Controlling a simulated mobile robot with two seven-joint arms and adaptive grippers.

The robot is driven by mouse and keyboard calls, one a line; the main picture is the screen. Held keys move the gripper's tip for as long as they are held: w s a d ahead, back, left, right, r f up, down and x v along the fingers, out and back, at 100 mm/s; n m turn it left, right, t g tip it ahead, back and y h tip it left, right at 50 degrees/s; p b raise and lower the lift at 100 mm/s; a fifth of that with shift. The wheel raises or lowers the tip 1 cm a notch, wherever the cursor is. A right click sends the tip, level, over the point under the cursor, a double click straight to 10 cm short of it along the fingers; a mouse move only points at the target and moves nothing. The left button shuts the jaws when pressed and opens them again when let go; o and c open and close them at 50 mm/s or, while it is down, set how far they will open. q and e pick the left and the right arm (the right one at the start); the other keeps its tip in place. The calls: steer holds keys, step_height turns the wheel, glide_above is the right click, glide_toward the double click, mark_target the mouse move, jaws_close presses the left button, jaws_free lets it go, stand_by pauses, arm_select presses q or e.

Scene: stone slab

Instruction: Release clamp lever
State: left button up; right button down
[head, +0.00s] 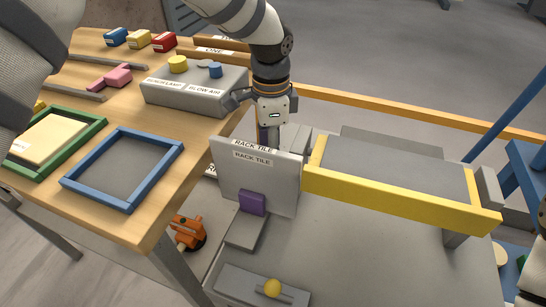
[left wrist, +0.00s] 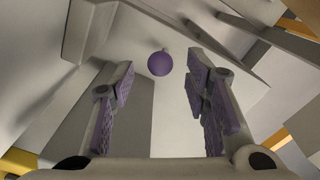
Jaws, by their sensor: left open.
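A purple ball knob (left wrist: 159,63) on a short stub, seemingly the clamp lever's end, shows in the left wrist view, ahead of and between my left fingertips. My left gripper (left wrist: 160,85) is open, with purple pads on both fingers, and does not touch the knob. In the head view my left gripper (head: 268,138) points down behind an upright grey plate labelled RACK TILE (head: 229,173); the plate hides its fingertips and the knob. A purple block (head: 252,202) sits against the plate's front face. My right gripper is out of view.
A yellow-edged grey panel (head: 400,205) stands right of the plate. A grey switch box (head: 190,92) and a blue frame (head: 127,166) are on the wooden table. A yellow knob (head: 272,287) is on a grey block in front. The slab's front right is clear.

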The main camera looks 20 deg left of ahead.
arm_select(q)
step_height(320, 180, down, 4)
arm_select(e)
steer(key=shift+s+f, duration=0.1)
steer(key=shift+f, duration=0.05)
